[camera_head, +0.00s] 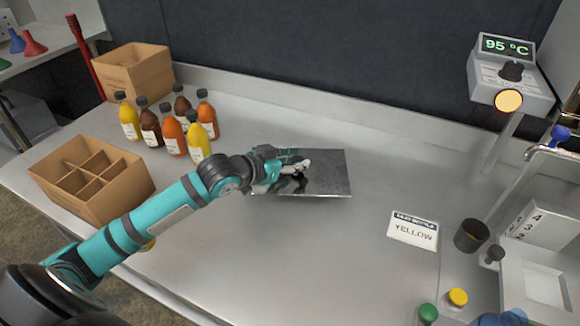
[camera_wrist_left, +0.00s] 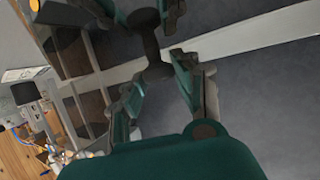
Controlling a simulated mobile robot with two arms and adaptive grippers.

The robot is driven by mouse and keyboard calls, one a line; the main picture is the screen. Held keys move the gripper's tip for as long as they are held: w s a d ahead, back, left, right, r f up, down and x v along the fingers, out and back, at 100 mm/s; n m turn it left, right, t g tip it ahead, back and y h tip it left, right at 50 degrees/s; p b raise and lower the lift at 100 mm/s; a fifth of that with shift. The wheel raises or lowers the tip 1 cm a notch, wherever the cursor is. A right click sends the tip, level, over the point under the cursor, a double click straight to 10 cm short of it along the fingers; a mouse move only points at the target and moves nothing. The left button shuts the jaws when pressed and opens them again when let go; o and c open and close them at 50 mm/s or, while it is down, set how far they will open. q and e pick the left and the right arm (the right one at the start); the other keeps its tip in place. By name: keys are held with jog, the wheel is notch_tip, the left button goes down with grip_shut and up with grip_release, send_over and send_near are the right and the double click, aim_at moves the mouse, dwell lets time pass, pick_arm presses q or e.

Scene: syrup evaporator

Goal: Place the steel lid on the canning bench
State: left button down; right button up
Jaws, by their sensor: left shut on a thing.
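The steel lid (camera_head: 328,172) is a flat, shiny rectangular plate near the middle of the head view, over the steel bench (camera_head: 250,265). My left gripper (camera_head: 291,168) is shut on its handle at the lid's left half. The lid looks level. I cannot tell whether it touches the bench or hangs just above it. In the left wrist view the fingers of my left gripper (camera_wrist_left: 160,92) stand around a dark handle (camera_wrist_left: 150,45), with what look like their reflections beyond. My right gripper is not in view.
Several juice-coloured bottles (camera_head: 172,135) and a divided carton (camera_head: 110,205) stand left of the lid; another carton (camera_head: 135,75) is behind. The bench front is mostly clear.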

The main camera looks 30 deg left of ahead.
pick_arm(q)
jog(key=shift+w+a+f, duration=0.1)
jog(key=shift+w+a, duration=0.35)
jog(key=shift+a, duration=0.2)
jog(key=shift+w+a+f, duration=0.1)
jog(key=shift+w+a, duration=0.35)
jog(key=shift+a, duration=0.15)
notch_tip(320, 180, down, 3)
jog(key=shift+f+b, duration=0.2)
jog(key=shift+b, duration=0.35)
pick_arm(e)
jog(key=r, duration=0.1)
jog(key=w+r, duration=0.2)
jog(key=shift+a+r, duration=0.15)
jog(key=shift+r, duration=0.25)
pick_arm(q)
jog(key=c, duration=1)
grip_release()
jog(key=shift+s, duration=0.1)
jog(key=shift+o, duration=0.2)
